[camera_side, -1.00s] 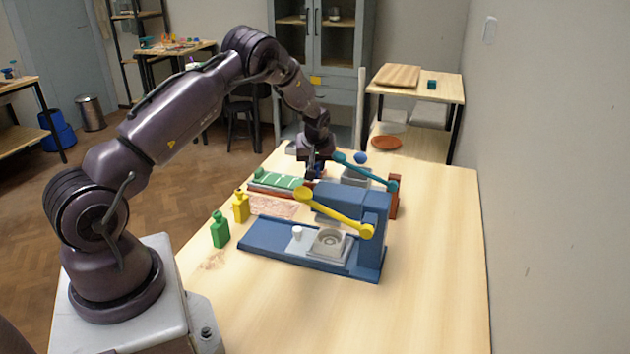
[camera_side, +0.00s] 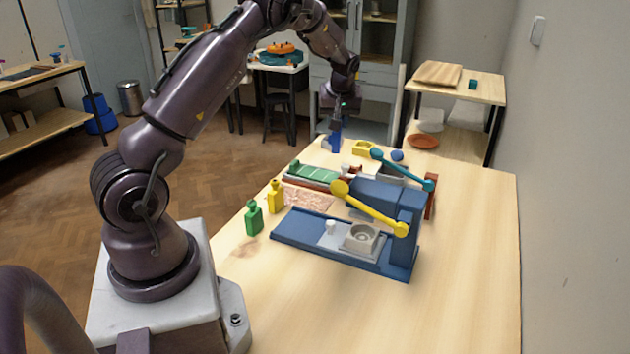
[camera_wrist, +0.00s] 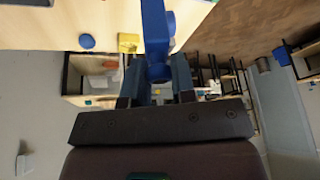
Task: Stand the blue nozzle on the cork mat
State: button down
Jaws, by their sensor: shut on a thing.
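The blue nozzle (camera_side: 335,141) is upright below my gripper (camera_side: 338,122) at the far end of the table. My gripper is shut on it; the wrist view shows the nozzle (camera_wrist: 155,28) between the two fingers (camera_wrist: 157,76), with a short round knob on its side. Whether its lower end touches the table cannot be told. A flat mottled pinkish-brown patch (camera_side: 309,198) lies mid-table beside the bottles; it may be the cork mat, but I cannot be sure. My gripper is well beyond this patch.
A blue press (camera_side: 330,240) with a yellow lever (camera_side: 368,209) stands mid-table. Behind it are a teal lever (camera_side: 402,168), a green-topped piece (camera_side: 313,172), a yellow block (camera_side: 364,148) and a blue ball (camera_side: 397,155). Green (camera_side: 253,219) and yellow (camera_side: 275,197) bottles stand left. The front right is clear.

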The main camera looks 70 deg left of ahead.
jog(key=s+a+f+n+g, duration=0.2)
jog(key=s+n, duration=0.3)
jog(key=s, duration=0.9)
jog(key=shift+n, duration=0.4)
jog(key=shift+w+d+f, duration=0.1)
jog(key=shift+w+f, duration=0.05)
jog(key=shift+f, duration=2.3)
jog(key=shift+w+f, duration=0.1)
jog(key=shift+f, duration=2.3)
jog(key=shift+f, duration=0.1)
jog(key=c, duration=0.9)
grip_release()
jog(key=shift+c, duration=0.2)
